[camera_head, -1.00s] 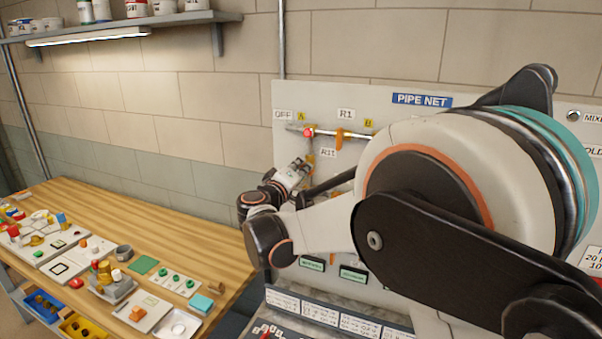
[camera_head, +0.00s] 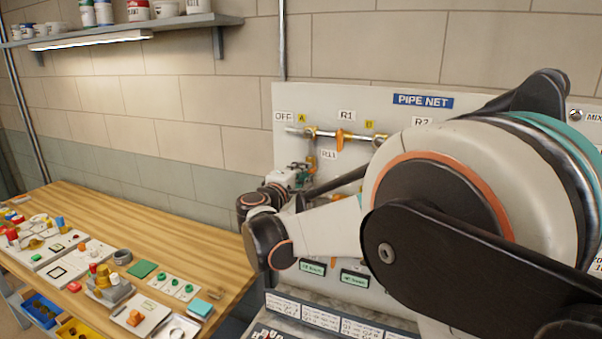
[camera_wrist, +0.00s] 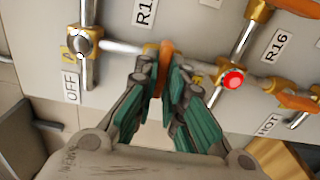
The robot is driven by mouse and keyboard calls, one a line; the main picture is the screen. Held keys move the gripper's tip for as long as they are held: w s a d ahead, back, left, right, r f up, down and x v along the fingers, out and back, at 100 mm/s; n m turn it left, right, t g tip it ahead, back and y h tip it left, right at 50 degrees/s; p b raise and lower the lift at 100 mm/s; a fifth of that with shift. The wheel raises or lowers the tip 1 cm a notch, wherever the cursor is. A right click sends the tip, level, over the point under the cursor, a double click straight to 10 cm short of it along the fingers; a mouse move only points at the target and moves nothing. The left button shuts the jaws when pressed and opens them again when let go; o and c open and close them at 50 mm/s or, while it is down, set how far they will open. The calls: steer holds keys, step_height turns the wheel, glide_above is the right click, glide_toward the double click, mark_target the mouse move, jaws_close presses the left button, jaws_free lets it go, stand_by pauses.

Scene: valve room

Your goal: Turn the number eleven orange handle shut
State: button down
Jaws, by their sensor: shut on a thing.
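In the wrist view, my gripper (camera_wrist: 166,92) has its teal-padded fingers on either side of an orange handle (camera_wrist: 166,62) and is shut on it. The handle lies across its pipe, between the grey joint by the A and OFF labels and a joint with a red cap (camera_wrist: 233,79). The label beside the handle (camera_wrist: 146,8) is cut off after "R1". In the head view, the R11 label (camera_head: 328,154) is just right of my gripper (camera_head: 306,172). The handle is mostly hidden there by my gripper and wrist.
Other orange handles are close by in the wrist view, one at the lower right (camera_wrist: 298,102). The R1 handle (camera_head: 340,139) is above the R11 label in the head view. A wooden bench (camera_head: 120,215) with small parts stands left of the panel (camera_head: 290,99).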

stand_by(0.3)
steer(key=c, duration=1.7)
jaws_free()
steer(key=v, duration=1.2)
